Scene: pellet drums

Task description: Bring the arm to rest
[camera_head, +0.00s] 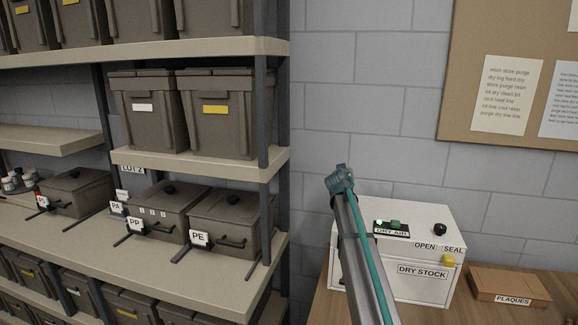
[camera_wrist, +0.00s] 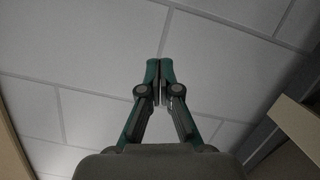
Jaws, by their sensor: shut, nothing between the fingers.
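In the head view my arm rises from the lower middle, in front of the left part of a white dry stock box.
The white dry stock box (camera_head: 421,287) stands on a wooden table with a brown plaques box (camera_head: 510,287) at its right. A shelf unit (camera_head: 190,275) with labelled drums such as PE (camera_head: 225,218) stands at the left. A notice board (camera_head: 465,75) hangs on the wall.

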